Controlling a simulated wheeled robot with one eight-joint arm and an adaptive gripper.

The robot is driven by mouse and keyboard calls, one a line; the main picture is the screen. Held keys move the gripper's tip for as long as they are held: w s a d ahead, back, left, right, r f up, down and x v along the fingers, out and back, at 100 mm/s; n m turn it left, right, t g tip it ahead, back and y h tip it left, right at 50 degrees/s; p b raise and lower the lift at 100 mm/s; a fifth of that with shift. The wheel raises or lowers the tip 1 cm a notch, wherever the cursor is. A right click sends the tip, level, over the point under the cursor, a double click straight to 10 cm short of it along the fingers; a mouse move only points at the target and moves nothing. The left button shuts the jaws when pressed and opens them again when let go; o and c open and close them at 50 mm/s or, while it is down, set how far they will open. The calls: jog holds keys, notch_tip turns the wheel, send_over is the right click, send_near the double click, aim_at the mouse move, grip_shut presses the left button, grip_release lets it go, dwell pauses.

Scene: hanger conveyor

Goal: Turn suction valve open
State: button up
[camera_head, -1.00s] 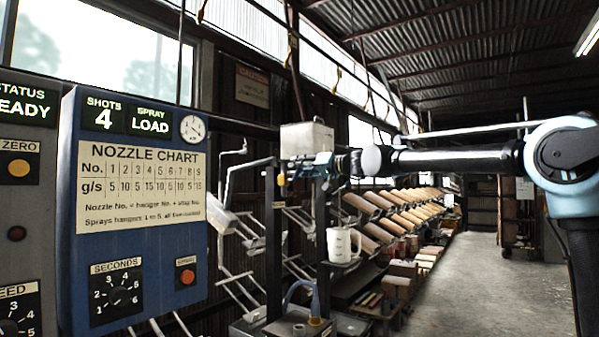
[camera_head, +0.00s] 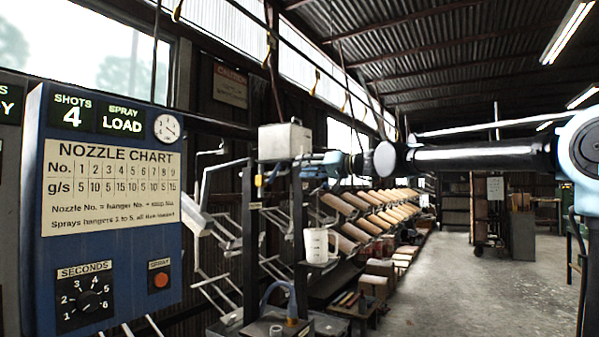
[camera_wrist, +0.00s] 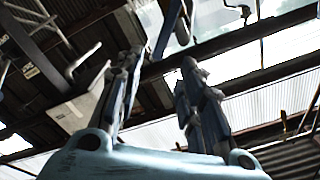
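My gripper (camera_head: 287,168) is at the end of my outstretched arm, in front of the stand below a grey metal tank (camera_head: 284,142). The wrist view shows its two fingers (camera_wrist: 160,68) apart, with nothing between them. A small yellow part (camera_head: 258,181) shows on the dark post beside the gripper; I cannot tell whether it is the suction valve's handle. A blue hose (camera_head: 268,296) runs to an orange-yellow fitting (camera_head: 291,310) on a bench-top unit lower down. I cannot make out a valve's position.
A blue control panel (camera_head: 110,285) with a nozzle chart stands at left. A white jug (camera_head: 319,245) sits on a small shelf below my arm. Racks with boards (camera_head: 372,222) recede behind. The concrete floor (camera_head: 470,290) at right is open.

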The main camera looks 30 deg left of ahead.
aim_at(273, 173)
jog(key=shift+d, duration=0.2)
jog(key=c, duration=0.4)
jog(key=shift+w+f+m, duration=0.1)
jog(key=shift+w+m, duration=0.05)
jog(key=shift+m, duration=0.15)
grip_shut()
jog(key=w+f+m+g+y, duration=0.2)
jog(key=w+f+m+g, duration=0.4)
jog(key=m, duration=1)
jog(key=s+a+r+t, duration=0.2)
jog(key=a+r, duration=0.1)
jog(key=a, duration=0.6)
jog(key=shift+a+r, duration=0.15)
jog(key=shift+a, duration=0.15)
